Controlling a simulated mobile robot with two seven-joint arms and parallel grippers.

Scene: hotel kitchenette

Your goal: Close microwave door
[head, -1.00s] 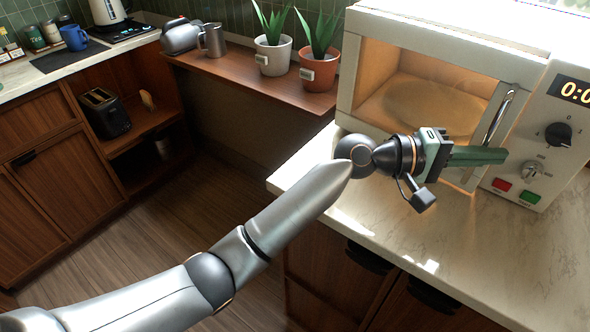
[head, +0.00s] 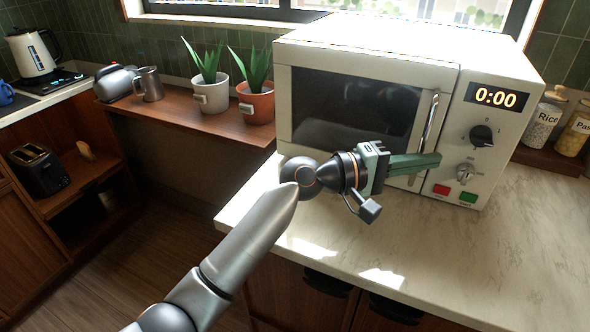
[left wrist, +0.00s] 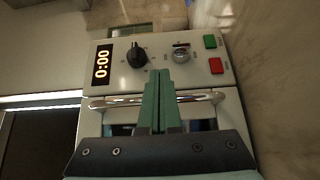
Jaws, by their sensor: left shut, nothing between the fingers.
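The white microwave (head: 400,52) stands on the marble counter. Its door (head: 350,108) looks flush with the body, and the window is dark. The upright metal door handle (head: 430,120) is at the door's right edge; in the left wrist view the handle (left wrist: 200,98) runs crosswise behind my fingers. My left gripper (head: 438,160) is shut and empty, with its green fingers in front of the lower handle area, pointing toward the control panel. In the left wrist view the fingers (left wrist: 158,75) lie together over the panel (left wrist: 195,75). I cannot tell whether they touch the door. My right gripper is not in view.
Two potted plants (head: 212,97) and a metal pitcher (head: 148,85) stand on the wooden shelf to the left. Jars (head: 543,118) stand right of the microwave. The marble counter (head: 400,235) in front is clear.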

